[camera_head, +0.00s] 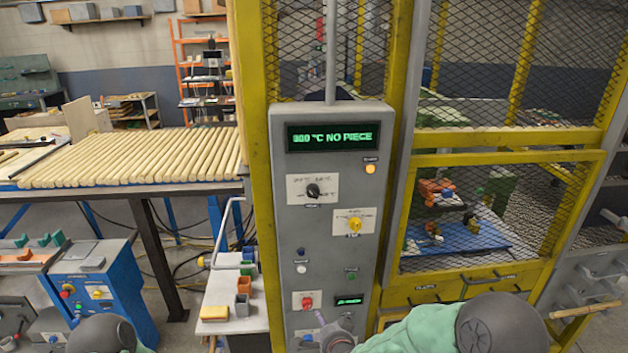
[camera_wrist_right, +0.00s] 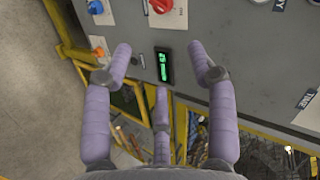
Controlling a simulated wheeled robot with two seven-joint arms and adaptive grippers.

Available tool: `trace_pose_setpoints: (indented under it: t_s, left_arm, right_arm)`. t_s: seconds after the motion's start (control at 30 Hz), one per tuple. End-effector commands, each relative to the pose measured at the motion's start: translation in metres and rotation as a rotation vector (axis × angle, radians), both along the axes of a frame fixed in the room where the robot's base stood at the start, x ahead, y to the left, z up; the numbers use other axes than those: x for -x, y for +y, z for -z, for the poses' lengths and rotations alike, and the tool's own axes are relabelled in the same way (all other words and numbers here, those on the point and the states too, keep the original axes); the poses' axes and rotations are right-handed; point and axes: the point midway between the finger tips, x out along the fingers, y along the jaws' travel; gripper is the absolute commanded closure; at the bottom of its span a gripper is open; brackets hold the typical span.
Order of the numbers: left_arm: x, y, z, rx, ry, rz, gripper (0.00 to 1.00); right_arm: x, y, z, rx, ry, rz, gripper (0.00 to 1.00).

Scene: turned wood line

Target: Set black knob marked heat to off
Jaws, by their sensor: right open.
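The black knob (camera_head: 313,190) sits on a white plate on the upper left of the grey control panel (camera_head: 325,232). Its plate lettering is too small to read, and I cannot tell its pointer's setting. The knob does not show in the right wrist view. My right gripper (camera_wrist_right: 160,60) is open and empty, with its purple fingers spread before the lower panel around a small green display (camera_wrist_right: 164,66). In the head view it is low at the panel's bottom, well below the black knob, partly hidden by my arm. My left gripper is out of view.
A large green display (camera_head: 333,137) tops the panel. A yellow knob (camera_head: 354,224) is lower right of the black knob, and a red knob (camera_head: 307,301) is near the bottom. Yellow mesh guarding (camera_head: 400,130) flanks the panel. A side table (camera_head: 228,295) holds small bins.

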Motion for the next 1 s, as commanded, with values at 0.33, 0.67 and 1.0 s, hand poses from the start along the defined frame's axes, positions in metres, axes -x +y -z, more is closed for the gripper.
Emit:
trace_pose_setpoints:
  t_s: [0.33, 0.67, 1.0]
  left_arm:
    - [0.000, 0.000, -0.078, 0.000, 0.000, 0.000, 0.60]
    - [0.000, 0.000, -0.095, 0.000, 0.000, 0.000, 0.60]
    - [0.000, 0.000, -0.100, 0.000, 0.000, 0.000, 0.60]
  right_arm:
    - [-0.039, 0.016, -0.263, -0.426, -0.390, 0.246, 0.42]
    - [-0.039, 0.017, -0.336, -0.604, -0.503, 0.307, 0.42]
    - [-0.081, 0.017, -0.335, -0.602, -0.502, 0.308, 0.42]
